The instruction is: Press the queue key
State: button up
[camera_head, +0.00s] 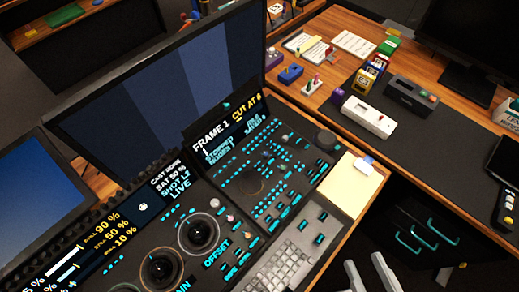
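The dark trackball panel (226,215) fills the lower left and middle, with many small cyan-marked keys (262,172). Their labels are too small to read, so I cannot tell which one is the queue key. A small display (228,130) above the right key section reads "FRAME 1" and "CUT AT 6", with "STOPPED" below. Two black trackballs show, one at the lower left (161,268) and one nearer the middle (199,233). My gripper (369,270) is at the bottom edge, right of the panel, its two grey fingers apart with nothing between them. It touches no key.
A grey keyboard (287,264) lies at the panel's front. A cream notepad (350,186) lies on the wooden edge right of the panel. Large monitors (170,85) stand behind. A second desk at the right holds a white device (368,117) and small boxes.

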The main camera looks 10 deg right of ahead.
aim_at(323, 215)
jog(key=k+j+u, duration=0.1)
jog(key=k, duration=0.4)
jog(key=k+j+u, duration=0.1)
jog(key=k, duration=0.35)
jog(key=j, duration=0.1)
